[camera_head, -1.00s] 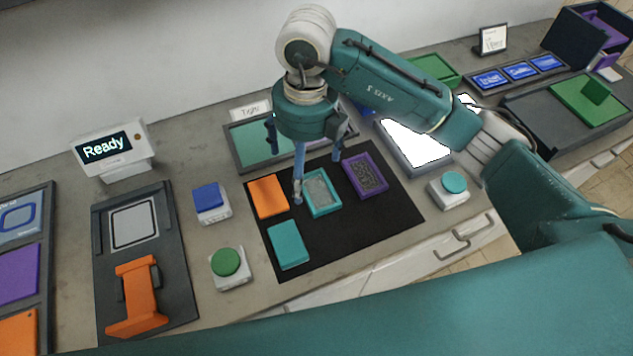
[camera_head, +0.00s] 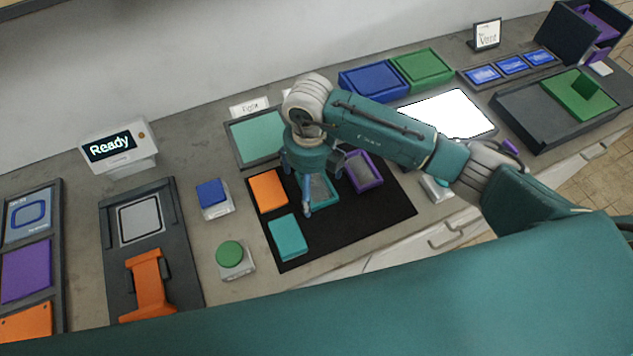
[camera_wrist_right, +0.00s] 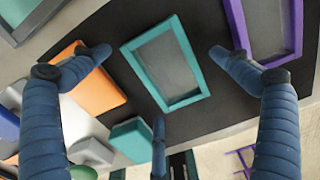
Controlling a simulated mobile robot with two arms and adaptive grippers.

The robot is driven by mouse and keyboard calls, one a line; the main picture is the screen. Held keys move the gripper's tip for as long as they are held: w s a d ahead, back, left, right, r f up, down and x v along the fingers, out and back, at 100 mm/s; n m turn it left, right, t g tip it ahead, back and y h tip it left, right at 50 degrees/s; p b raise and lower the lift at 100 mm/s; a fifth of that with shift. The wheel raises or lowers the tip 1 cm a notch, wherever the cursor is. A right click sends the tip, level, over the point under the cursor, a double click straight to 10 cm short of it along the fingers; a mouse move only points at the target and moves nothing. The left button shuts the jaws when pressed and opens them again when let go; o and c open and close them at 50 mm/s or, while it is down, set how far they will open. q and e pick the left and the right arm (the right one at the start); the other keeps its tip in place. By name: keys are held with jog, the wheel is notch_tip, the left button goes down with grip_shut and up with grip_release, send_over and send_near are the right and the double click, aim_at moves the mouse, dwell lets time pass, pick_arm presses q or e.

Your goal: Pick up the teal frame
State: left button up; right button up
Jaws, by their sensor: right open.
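The teal frame (camera_head: 331,197) lies on the black mat (camera_head: 391,203), partly hidden under my right gripper (camera_head: 316,187). In the right wrist view the teal frame (camera_wrist_right: 188,56) shows whole, a rectangular rim around a grey middle. My right gripper (camera_wrist_right: 160,58) is open above it, with blue fingers spread to its left, right and near side. Nothing is between the fingers except the view of the frame below; whether a fingertip touches the mat cannot be told. My left gripper is not in view.
An orange tile (camera_head: 268,191) and a solid teal block (camera_head: 287,238) lie left of the frame. A purple frame (camera_head: 379,180) lies right of it. Blue (camera_head: 213,194) and green (camera_head: 230,254) buttons stand left of the mat. The mat's front right is clear.

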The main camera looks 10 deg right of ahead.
jog(key=c, duration=1.3)
